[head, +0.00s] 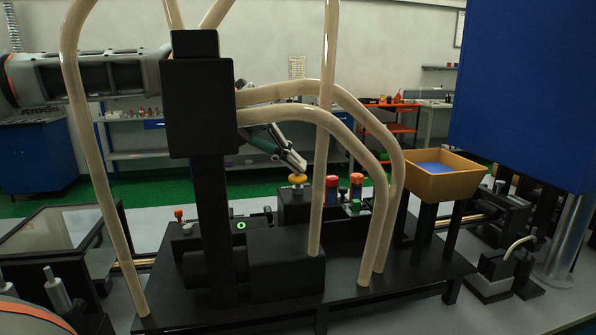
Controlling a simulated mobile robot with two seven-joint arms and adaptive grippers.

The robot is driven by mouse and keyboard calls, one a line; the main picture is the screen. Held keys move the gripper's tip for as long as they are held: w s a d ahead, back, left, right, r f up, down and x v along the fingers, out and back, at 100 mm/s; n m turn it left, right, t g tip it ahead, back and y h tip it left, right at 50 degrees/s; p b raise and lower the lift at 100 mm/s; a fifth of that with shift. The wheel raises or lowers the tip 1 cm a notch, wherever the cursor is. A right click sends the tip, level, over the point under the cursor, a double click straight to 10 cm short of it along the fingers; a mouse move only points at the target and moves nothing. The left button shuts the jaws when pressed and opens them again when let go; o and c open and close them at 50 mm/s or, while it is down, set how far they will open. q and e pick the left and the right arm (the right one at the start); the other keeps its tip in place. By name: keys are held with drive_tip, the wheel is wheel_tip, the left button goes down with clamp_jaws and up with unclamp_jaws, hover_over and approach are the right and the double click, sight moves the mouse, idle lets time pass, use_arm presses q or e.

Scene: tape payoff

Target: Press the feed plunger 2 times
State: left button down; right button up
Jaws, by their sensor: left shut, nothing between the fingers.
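The feed plunger looks to be the yellow knob (297,179) on a small black block, near the middle of the head view. My left gripper (300,165) comes in from the left, its arm partly hidden behind a black post and box. It is shut and empty, tilted down to the right. Its fingertips are just above the yellow knob; I cannot tell whether they touch it. My right gripper is not in view.
A black post with a box (200,105) and several curved beige tubes (378,150) stand in front of the plunger. An orange hopper (445,180) and a large blue panel (525,90) are further right.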

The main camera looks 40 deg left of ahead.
sight(294, 175)
use_arm(q)
drive_tip(key=shift+f, duration=0.75)
drive_tip(key=shift+r, duration=0.1)
idle(0.6)
drive_tip(key=shift+r, duration=1.7)
drive_tip(key=shift+r, duration=0.9)
wheel_tip(294, 175, up, 3)
drive_tip(key=shift+r, duration=0.15)
idle(0.5)
